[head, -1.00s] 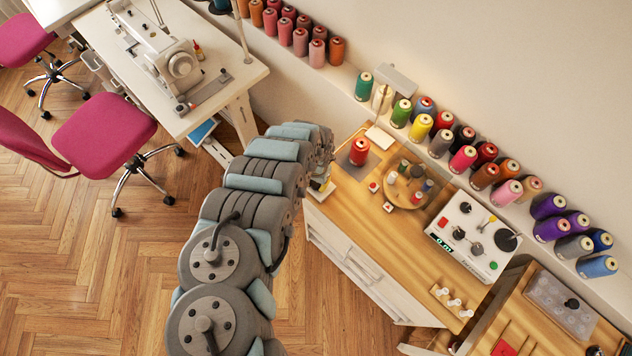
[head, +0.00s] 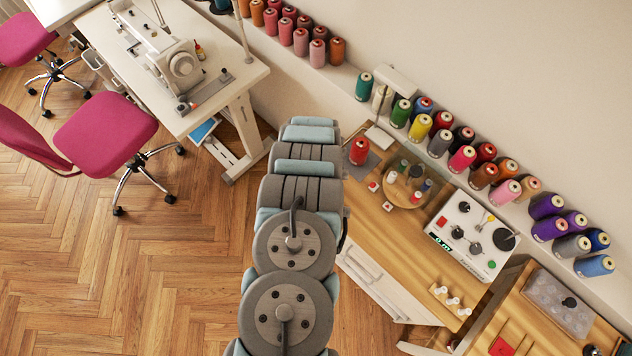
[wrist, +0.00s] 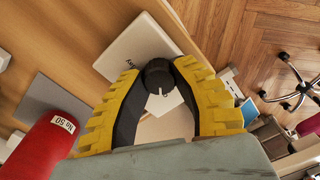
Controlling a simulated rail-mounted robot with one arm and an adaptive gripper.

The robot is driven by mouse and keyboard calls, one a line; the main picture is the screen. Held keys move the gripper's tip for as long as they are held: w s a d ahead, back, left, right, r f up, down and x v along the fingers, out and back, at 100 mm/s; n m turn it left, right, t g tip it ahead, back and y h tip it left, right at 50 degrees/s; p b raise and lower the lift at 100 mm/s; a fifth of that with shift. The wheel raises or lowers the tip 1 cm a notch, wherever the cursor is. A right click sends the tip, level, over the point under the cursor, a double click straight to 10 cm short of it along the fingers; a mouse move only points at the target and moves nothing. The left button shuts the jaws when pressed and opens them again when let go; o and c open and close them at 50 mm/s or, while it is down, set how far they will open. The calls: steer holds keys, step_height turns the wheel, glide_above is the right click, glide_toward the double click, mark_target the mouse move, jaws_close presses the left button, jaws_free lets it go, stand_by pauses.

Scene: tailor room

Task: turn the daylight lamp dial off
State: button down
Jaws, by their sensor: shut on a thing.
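The daylight lamp (head: 397,81) stands near the wall at the back end of the wooden table in the head view. White surface that looks like part of the lamp (wrist: 133,47) shows in the wrist view. The black round dial (wrist: 159,73) has a white mark pointing toward the bottom of the picture. My gripper (wrist: 157,80) has yellow ribbed fingers with dark inner pads, one on each side of the dial, shut on it. In the head view my arm hides the gripper and the dial.
A red spool (head: 359,151) stands on a grey mat (wrist: 42,103) close to my left finger in the wrist view. A round wooden thread holder (head: 408,190) and a white control box (head: 472,238) are farther along the table.

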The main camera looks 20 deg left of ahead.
steer(key=shift+n, duration=0.7)
steer(key=c, duration=0.8)
jaws_free()
steer(key=shift+r, duration=2.65)
steer(key=shift+a+r, duration=0.1)
steer(key=shift+r, duration=0.9)
steer(key=shift+r, duration=0.1)
